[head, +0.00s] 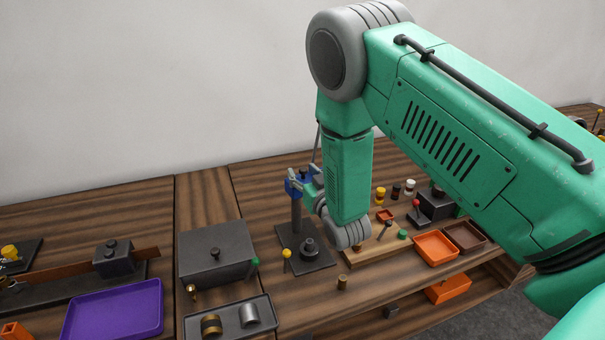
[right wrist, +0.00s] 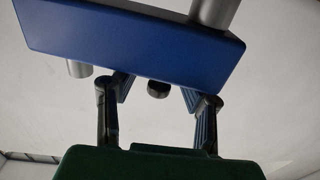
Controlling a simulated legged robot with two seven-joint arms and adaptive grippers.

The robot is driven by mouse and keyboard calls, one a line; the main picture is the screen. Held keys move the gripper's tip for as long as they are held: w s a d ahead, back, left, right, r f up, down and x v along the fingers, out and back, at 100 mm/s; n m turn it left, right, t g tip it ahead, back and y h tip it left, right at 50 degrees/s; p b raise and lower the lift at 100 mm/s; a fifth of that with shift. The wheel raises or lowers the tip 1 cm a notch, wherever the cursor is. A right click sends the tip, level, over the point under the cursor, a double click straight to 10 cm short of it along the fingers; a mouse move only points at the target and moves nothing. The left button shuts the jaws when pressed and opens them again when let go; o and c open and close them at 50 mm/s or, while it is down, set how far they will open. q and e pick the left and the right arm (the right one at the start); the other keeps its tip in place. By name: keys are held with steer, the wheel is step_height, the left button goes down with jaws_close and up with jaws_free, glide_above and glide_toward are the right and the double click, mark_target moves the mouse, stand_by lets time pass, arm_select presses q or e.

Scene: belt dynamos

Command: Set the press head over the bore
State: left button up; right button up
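The press stands on a dark base plate (head: 320,264) in the head view, with an upright post (head: 297,217) carrying a blue press head (head: 291,187). A dark stepped cylinder with the bore (head: 309,247) sits on the plate, to the right of the post. My right gripper (head: 314,176) is at the right side of the press head. In the right wrist view, the blue press head (right wrist: 130,38) fills the top and may cover the fingertips. The fingers are apart, with a dark round knob (right wrist: 158,89) between them and visible gaps on both sides. My left gripper is not in view.
A yellow-topped pin (head: 286,254) stands by the plate's left edge. A dark box (head: 216,252), a grey tray (head: 229,327) and a purple tray (head: 113,310) are left.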

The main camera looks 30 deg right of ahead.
steer(key=s+a, duration=0.2)
steer(key=s, duration=0.9)
steer(key=shift+s, duration=0.35)
